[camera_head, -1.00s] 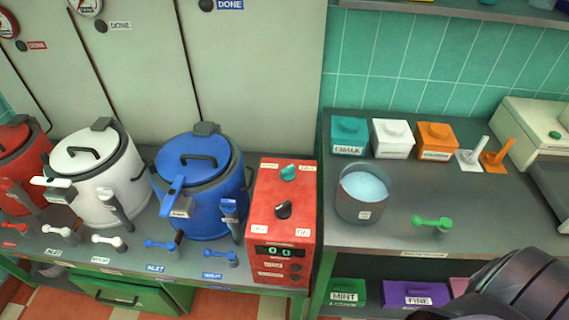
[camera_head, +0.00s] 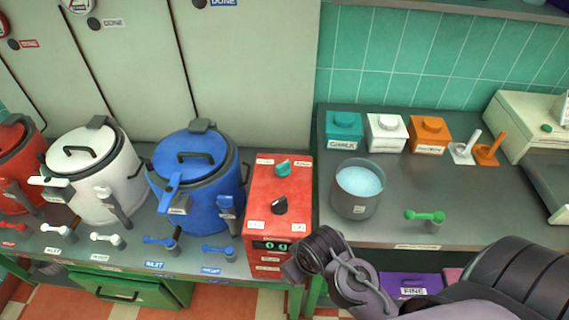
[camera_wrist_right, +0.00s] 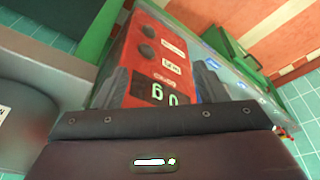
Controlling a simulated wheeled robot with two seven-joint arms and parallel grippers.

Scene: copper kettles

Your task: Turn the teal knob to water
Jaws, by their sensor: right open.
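The teal knob (camera_head: 283,168) sits on the sloping top of a red control box (camera_head: 262,190), near its back, between two small white labels too small to read. A black knob (camera_head: 279,204) is nearer the front, above a display with green digits. In the head view my right arm reaches in from the lower right; its wrist is in front of the box's lower right corner, clear of the teal knob. In the right wrist view my right gripper (camera_wrist_right: 162,86) is open and empty, its dark fingers framing the box's red face. The teal knob is not visible there. My left gripper is out of view.
A blue kettle (camera_head: 195,190) stands left of the box, beside white and red kettles, with small levers along the front edge. Lidded boxes stand behind.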

